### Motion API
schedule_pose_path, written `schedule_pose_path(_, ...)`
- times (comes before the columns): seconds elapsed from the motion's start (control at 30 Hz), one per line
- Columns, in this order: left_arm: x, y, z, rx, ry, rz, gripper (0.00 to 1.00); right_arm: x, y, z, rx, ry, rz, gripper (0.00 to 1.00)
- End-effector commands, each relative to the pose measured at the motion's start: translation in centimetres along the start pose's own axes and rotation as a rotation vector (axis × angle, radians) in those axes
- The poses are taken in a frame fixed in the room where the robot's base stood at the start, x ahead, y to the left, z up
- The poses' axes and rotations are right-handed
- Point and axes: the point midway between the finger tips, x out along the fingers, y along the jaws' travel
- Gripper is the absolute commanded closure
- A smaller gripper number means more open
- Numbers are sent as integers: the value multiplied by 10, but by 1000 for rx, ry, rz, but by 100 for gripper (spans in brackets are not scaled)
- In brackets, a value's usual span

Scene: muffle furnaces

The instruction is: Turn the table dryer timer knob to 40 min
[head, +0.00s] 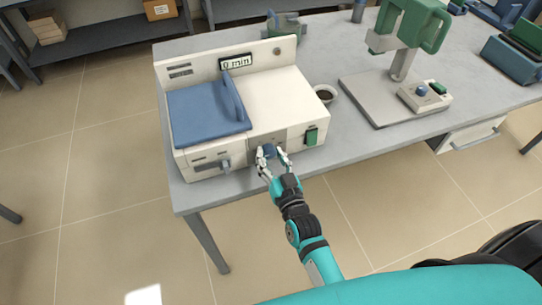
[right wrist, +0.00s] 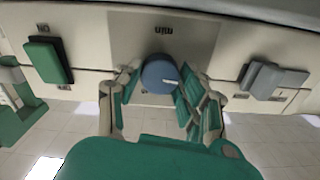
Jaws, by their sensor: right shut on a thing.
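The table dryer (head: 285,92) is a cream box with a blue lid (head: 205,112) on the grey table. Its display (head: 235,62) reads "0 min". The blue timer knob (head: 268,149) is on the front panel; in the right wrist view the knob (right wrist: 160,74) shows a pale mark toward its right side, below an upside-down "min" label. My right gripper (head: 272,156) has its fingers on both sides of the knob, shut on it; in the right wrist view its fingers (right wrist: 160,92) flank the knob. My left gripper is not in view.
A green switch (head: 311,136) is right of the knob and a grey lever (head: 225,163) is left of it. A green device on a grey base (head: 380,102) stands further right.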

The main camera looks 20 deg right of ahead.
Motion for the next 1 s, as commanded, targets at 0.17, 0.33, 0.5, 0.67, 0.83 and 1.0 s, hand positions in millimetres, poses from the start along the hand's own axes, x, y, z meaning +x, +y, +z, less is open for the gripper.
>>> schedule_pose_path(0.17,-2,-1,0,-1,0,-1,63,0,0,0,33,0,0,93)
schedule_pose_path(0.33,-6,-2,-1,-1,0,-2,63,0,0,-1,116,-1,0,93)
schedule_pose_path(0.5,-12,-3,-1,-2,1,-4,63,0,0,-1,250,-1,0,93)
schedule_pose_path(0.67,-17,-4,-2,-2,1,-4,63,0,0,-1,401,-2,0,93)
schedule_pose_path(0.83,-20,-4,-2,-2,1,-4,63,0,0,0,562,-2,0,93)
schedule_pose_path(1.0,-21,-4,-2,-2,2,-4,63,0,1,0,725,-1,0,93)
